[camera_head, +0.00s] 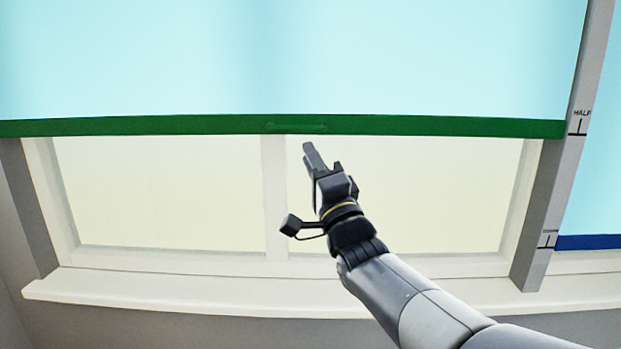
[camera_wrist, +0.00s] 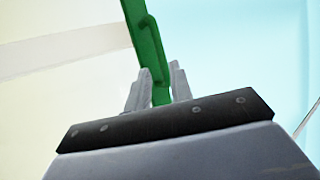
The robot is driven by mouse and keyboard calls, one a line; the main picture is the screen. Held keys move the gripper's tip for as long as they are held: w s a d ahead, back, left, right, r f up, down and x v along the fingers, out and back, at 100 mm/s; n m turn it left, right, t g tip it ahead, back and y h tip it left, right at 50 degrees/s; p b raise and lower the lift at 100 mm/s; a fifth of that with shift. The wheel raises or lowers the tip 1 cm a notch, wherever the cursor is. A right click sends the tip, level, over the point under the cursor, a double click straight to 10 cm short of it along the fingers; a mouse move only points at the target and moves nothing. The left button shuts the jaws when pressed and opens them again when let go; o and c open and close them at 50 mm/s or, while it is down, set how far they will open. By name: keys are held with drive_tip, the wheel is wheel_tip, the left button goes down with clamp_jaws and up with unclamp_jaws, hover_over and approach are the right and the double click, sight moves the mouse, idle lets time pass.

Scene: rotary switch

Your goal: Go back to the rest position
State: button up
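My gripper (camera_head: 309,152) is in front of the window, with its tip just below the blind's green bottom bar (camera_head: 430,126). In the wrist view its two grey fingers (camera_wrist: 161,85) stand apart with a gap between them, and nothing is seen clamped in them. The green bar (camera_wrist: 136,20) runs down behind this gap. A small green handle (camera_head: 297,127) is on the middle of the bar; it also shows in the wrist view (camera_wrist: 151,62), just beyond the fingertips. The light-blue blind (camera_head: 250,55) hangs above the bar.
The window's white frame (camera_head: 273,195) and sill (camera_head: 150,290) lie below the bar. A grey post (camera_head: 560,170) with a HALF mark (camera_head: 580,122) stands at the right. Beyond it, a second blind ends lower in a blue bar (camera_head: 590,242). The left window pane area is clear.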

sight(295, 131)
drive_tip(key=p+x, duration=0.2)
drive_tip(key=x, duration=0.7)
drive_tip(key=shift+a, duration=0.1)
drive_tip(key=shift+f, duration=0.25)
drive_tip(key=shift+f, duration=0.1)
